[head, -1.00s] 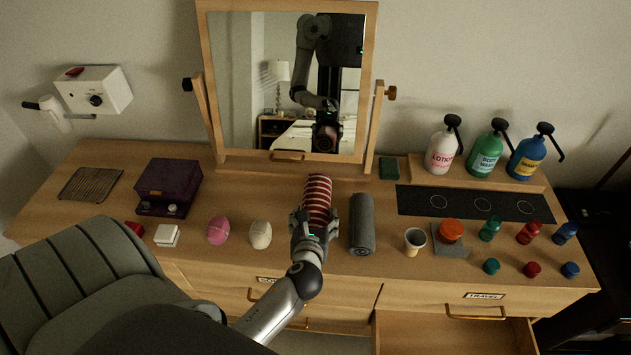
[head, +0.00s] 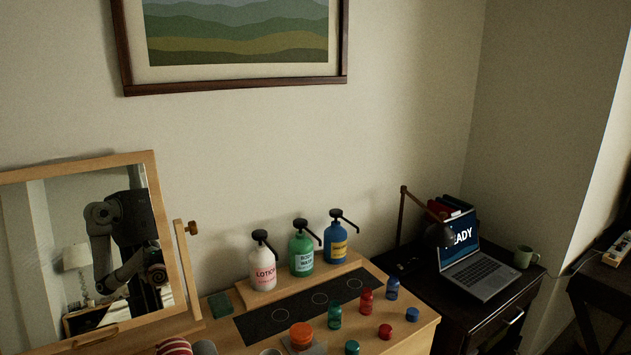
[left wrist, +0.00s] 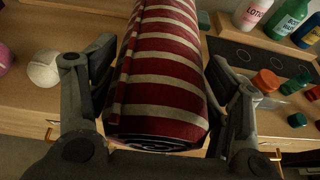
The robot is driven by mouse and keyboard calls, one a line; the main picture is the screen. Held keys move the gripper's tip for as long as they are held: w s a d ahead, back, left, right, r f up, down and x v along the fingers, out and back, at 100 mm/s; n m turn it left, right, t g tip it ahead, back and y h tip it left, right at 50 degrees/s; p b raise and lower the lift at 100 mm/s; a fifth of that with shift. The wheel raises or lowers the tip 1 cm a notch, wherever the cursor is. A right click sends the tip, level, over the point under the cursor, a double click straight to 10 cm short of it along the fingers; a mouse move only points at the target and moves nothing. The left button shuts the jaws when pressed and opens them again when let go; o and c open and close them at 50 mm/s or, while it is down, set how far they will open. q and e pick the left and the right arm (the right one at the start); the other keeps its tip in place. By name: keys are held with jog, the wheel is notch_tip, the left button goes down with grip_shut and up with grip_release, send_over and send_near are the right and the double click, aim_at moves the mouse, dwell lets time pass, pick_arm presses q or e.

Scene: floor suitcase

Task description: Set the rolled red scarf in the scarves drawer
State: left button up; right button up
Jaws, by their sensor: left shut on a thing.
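The rolled red scarf (left wrist: 165,75), dark red with cream stripes, fills the middle of the left wrist view, its spiral end towards the camera. My left gripper (left wrist: 160,65) is shut on it, one finger on each side. The scarves drawer cannot be made out now; a drawer handle (left wrist: 48,133) shows in the left wrist view. My right gripper is not in view.
The mirror (head: 80,250) stands at left. Pump bottles (head: 302,254), small coloured bottles and an orange-lidded jar (head: 301,334) occupy the right. A side table holds a laptop (head: 470,260).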

pick_arm(q)
jog(key=s+d+b, duration=0.4)
jog(key=shift+s+r, duration=0.25)
jog(key=shift+r, duration=0.15)
jog(key=shift+s+d+b, duration=0.15)
jog(key=shift+s+b, duration=0.1)
jog(key=shift+b, duration=0.15)
jog(key=shift+s+d+r, duration=0.1)
jog(key=shift+s+r, duration=0.05)
jog(key=shift+r, duration=0.05)
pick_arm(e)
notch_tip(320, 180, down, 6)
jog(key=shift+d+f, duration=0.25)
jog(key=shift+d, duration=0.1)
pick_arm(q)
jog(key=shift+f, duration=0.1)
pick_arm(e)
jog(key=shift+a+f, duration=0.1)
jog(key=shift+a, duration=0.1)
